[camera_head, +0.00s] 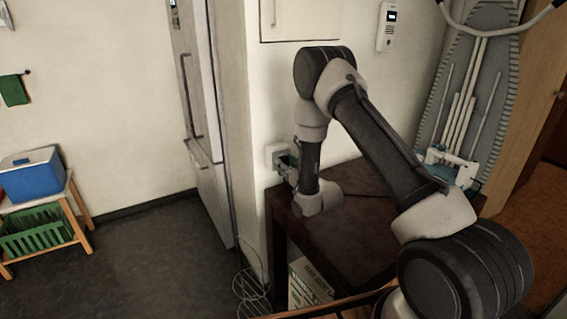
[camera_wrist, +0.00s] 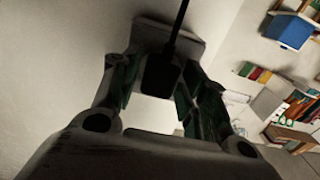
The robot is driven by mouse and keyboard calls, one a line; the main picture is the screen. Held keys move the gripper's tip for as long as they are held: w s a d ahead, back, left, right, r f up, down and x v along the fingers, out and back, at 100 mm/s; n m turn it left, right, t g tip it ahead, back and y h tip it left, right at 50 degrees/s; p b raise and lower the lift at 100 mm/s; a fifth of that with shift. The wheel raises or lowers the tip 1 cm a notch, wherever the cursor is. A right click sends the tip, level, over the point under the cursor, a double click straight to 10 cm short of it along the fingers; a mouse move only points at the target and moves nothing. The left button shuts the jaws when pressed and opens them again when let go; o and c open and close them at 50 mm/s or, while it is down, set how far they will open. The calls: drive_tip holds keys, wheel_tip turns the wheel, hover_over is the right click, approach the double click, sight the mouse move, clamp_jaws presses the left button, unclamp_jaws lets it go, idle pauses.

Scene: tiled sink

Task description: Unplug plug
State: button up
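A black plug (camera_wrist: 161,78) with a dark cord rising from it shows in the wrist view. It sits at a pale wall socket (camera_wrist: 190,45), which also shows in the head view as a small white box (camera_head: 274,154) on the wall. My gripper (camera_wrist: 160,85) is at the socket, with one green-dark finger on each side of the plug. The fingers are spread, and a narrow gap seems to show beside the plug, so they do not look closed on it. In the head view my gripper (camera_head: 287,163) is small and partly hidden, and the plug cannot be made out.
A dark wooden table (camera_head: 350,236) stands under my arm beside the wall. A tall white fridge (camera_head: 200,110) is left of the socket. An ironing board (camera_head: 480,90) leans at the right. A blue cooler (camera_head: 31,175) is far left; the floor between is open.

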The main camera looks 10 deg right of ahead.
clamp_jaws()
drive_tip(key=shift+s, duration=0.1)
drive_tip(key=shift+v, duration=2.85)
drive_tip(key=shift+d, duration=0.1)
